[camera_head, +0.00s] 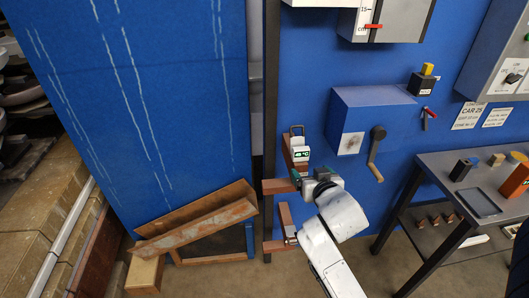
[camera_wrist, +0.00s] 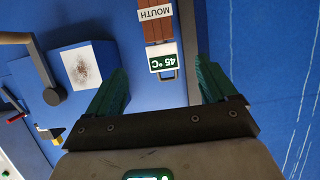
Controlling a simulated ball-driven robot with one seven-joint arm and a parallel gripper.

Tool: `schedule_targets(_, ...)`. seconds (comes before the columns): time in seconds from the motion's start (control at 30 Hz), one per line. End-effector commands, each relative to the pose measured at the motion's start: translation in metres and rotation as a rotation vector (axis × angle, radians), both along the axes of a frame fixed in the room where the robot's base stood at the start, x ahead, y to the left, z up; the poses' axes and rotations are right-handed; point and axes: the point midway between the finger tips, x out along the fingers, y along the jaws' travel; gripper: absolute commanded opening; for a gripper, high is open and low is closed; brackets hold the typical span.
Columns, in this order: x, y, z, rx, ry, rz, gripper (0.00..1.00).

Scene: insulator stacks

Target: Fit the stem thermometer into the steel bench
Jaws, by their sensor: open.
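What looks like the stem thermometer (camera_head: 301,153) has a white head, a green 45 °C readout and a dark loop handle. It stands at a rust-brown steel part on the blue wall; its stem is hidden. In the wrist view its readout (camera_wrist: 162,63) lies between my fingertips, beside a label reading MOUTH (camera_wrist: 155,12). My gripper (camera_wrist: 161,68) is open, with green fingers on either side of the readout and nothing visibly held. In the head view my gripper (camera_head: 312,178) is just below the thermometer. The grey steel bench (camera_head: 430,166) stands at the right.
A blue box with a crank (camera_head: 374,150) juts from the wall right of my gripper. Rusty channels (camera_head: 195,222) lean at the lower left. The bench top carries a dark tray (camera_head: 478,203) and several small blocks. Brown pieces sit on its lower shelf.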

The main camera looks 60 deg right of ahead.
Motion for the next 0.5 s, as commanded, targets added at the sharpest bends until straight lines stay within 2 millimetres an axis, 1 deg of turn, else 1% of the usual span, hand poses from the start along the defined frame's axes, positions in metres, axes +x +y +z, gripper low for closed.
schedule_targets(0.13, 0.007, -0.011, 0.001, -0.007, -0.013, -0.006, 0.85)
schedule_targets(0.33, 0.026, -0.033, -0.009, -0.006, -0.013, -0.005, 0.85)
schedule_targets(0.5, 0.034, -0.042, -0.015, -0.006, -0.012, -0.004, 0.85)
